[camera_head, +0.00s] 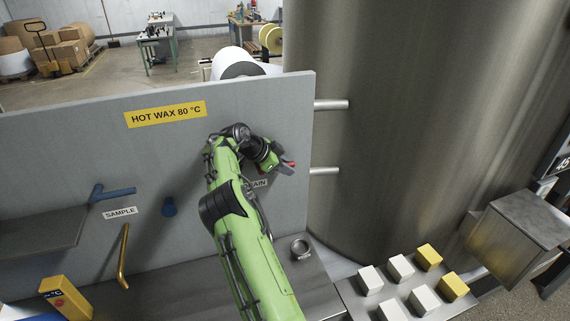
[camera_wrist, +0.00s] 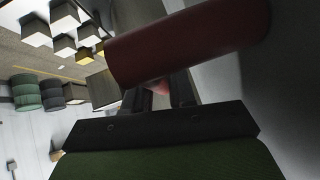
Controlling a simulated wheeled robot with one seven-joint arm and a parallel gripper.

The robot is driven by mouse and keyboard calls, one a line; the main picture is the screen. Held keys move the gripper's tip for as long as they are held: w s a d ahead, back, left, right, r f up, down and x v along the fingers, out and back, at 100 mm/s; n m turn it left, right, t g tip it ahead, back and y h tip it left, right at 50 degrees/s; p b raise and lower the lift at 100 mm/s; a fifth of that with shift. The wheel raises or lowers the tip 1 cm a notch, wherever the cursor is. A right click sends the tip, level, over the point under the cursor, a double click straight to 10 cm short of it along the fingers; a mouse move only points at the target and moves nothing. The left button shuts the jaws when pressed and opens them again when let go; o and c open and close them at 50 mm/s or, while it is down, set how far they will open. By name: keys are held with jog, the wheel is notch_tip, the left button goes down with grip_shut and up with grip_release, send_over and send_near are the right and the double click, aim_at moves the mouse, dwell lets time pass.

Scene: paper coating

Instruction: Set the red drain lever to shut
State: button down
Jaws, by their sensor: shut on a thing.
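The red drain lever (camera_head: 288,163) shows as a small red piece at my gripper (camera_head: 283,166), in front of the grey panel. My arm and wrist hide most of the lever and part of its label, of which "AIN" (camera_head: 260,184) can be read. In the wrist view the lever is a thick dark-red bar (camera_wrist: 185,42) that crosses the fingers of my gripper (camera_wrist: 160,88). The fingers are shut on it. Its pivot is hidden, so I cannot tell its exact setting.
A large steel tank (camera_head: 420,130) stands at right. White and yellow blocks (camera_head: 400,268) lie on a bench. A small ring (camera_head: 299,248) sits below my gripper.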

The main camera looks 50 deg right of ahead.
jog(key=shift+f, duration=0.1)
dwell(0.3)
jog(key=c, duration=1.1)
grip_release()
jog(key=shift+o, duration=0.2)
jog(key=shift+a, duration=0.1)
jog(key=p+v, duration=0.3)
jog(key=v, duration=1.2)
jog(key=shift+a+r, duration=0.2)
jog(key=shift+r, duration=0.1)
